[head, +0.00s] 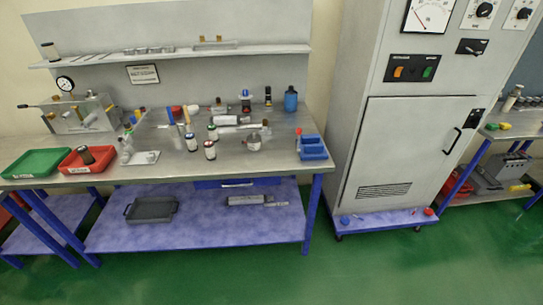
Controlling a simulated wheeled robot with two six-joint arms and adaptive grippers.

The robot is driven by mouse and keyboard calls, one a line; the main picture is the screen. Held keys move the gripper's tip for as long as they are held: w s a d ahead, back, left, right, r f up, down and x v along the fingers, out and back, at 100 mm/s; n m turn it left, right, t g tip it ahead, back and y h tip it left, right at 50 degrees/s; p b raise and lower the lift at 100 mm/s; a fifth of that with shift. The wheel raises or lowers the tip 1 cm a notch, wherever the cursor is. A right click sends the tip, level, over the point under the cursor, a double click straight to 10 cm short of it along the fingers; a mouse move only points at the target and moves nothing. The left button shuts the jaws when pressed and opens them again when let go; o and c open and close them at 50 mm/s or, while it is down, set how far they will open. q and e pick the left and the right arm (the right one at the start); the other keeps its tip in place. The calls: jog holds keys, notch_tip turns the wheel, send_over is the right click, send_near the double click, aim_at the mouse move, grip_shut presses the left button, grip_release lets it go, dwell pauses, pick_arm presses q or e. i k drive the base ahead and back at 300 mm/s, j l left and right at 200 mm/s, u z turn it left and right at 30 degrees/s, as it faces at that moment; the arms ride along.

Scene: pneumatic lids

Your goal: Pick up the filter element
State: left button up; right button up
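Several small upright cylinders could be the filter element, and I cannot tell which one is. A dark cylinder (86,156) lies or leans in the red tray (72,165) at the left. Another pale cylinder with a dark top (50,50) stands at the left end of the shelf. Neither of my grippers is in view.
A green tray (35,174), a metal fixture with a gauge (65,84), a blue bottle (290,100) and blue bins (313,152) sit on the bench. The middle is crowded; the front right is clearer. A tall grey cabinet (375,140) stands to the right.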

aim_at(209, 145)
jog(key=i+u, duration=0.25)
jog(key=i, duration=0.2)
jog(key=i+l+u, duration=0.1)
jog(key=i+u, duration=0.15)
jog(key=i, duration=0.2)
